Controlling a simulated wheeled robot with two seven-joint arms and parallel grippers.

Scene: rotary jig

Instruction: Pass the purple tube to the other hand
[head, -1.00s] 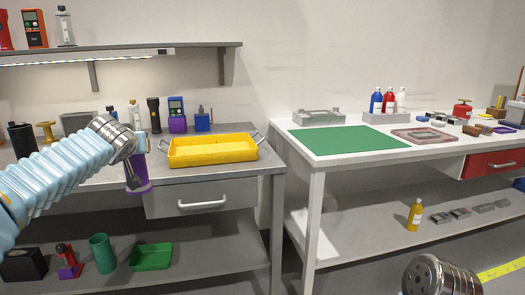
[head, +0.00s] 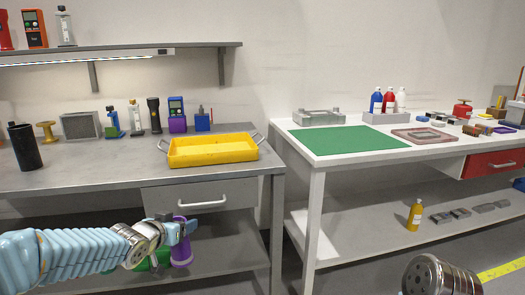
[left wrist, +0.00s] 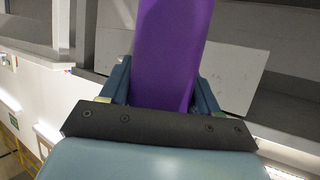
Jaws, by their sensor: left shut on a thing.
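The purple tube (head: 181,252) is held by my left gripper (head: 183,226) low in front of the left bench, below its drawer. The tube stands roughly upright in the head view. In the left wrist view the purple tube (left wrist: 172,50) runs up between the two blue fingers of the left gripper (left wrist: 157,85), which are shut on it. Of my right arm only a silver rounded part (head: 440,277) shows at the bottom right of the head view; its gripper fingers are out of view.
The left bench (head: 90,185) carries a yellow tray (head: 212,151), a black cup (head: 25,147) and several small items along the wall. The white table (head: 310,175) at the right has a green mat (head: 348,141). A yellow bottle (head: 415,215) stands on its lower shelf. A gap separates the benches.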

